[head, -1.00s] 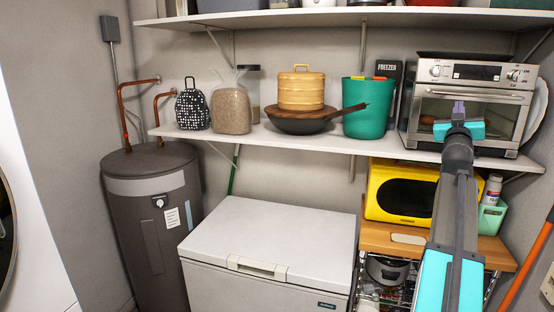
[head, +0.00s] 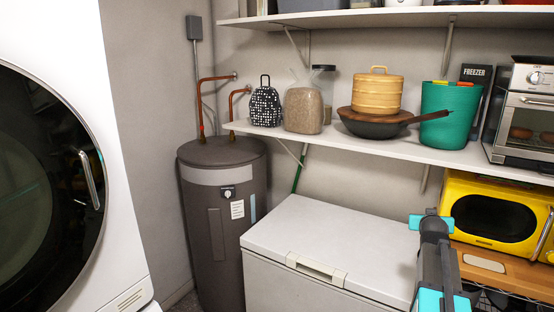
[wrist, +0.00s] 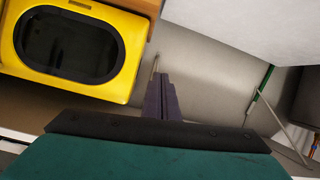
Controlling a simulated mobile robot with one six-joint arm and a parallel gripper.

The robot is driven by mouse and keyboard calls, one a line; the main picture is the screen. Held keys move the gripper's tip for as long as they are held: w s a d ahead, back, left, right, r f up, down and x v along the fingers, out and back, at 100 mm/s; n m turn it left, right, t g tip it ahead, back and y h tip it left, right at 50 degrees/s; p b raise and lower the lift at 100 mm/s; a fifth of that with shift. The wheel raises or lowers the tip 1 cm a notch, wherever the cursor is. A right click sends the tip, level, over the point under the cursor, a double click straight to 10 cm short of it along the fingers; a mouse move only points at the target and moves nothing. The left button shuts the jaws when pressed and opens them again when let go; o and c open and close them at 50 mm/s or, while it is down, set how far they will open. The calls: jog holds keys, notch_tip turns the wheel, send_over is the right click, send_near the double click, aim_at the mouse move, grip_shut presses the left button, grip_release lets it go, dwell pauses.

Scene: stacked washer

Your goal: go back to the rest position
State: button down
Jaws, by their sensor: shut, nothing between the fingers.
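My gripper (wrist: 161,84) shows in the wrist view as two dark purple fingers pressed together, with nothing between them. In the head view the end of my arm, with its teal parts, is at the lower right, in front of the freezer's right edge and left of the yellow microwave (head: 490,216); the fingertips are hidden there. The stacked washer (head: 128,205) stands at the left edge of the head view, with its dark round door and handle showing.
A white chest freezer (head: 320,240) stands below the shelf, beside a dark water heater (head: 225,225). The shelf (head: 360,149) holds a backpack, a pan, a teal bin (head: 450,116) and a toaster oven (head: 528,120). The microwave (wrist: 70,48) is upper left in the wrist view.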

jog(key=s+a+f+n+g+y, duration=0.1)
jog(key=s+a+f+g+y, duration=0.15)
jog(key=a+f, duration=0.95)
jog(key=s+a+f+n+g+y, duration=0.1)
jog(key=s+a+f+g+y, duration=0.15)
jog(key=a+f, duration=0.95)
jog(key=s+a+f+n+g+y, duration=0.1)
jog(key=s+a+f+n+g, duration=0.15)
jog(key=s+a+f, duration=0.6)
jog(key=s+a+f+n+g+y, duration=0.1)
jog(key=s+a+f+g, duration=0.4)
jog(key=s+a, duration=0.5)
jog(key=s+f+g+b, duration=0.2)
jog(key=s+f+b, duration=0.3)
jog(key=s+f, duration=0.7)
jog(key=s+f+g+b, duration=0.2)
jog(key=s+f+b, duration=0.3)
jog(key=s+f, duration=0.8)
notch_tip(320, 180, down, 5)
jog(key=shift+a+b, duration=0.35)
jog(key=shift+a, duration=0.1)
jog(key=shift+g, duration=0.25)
jog(key=shift+d+m, duration=0.1)
jog(key=shift+m, duration=0.15)
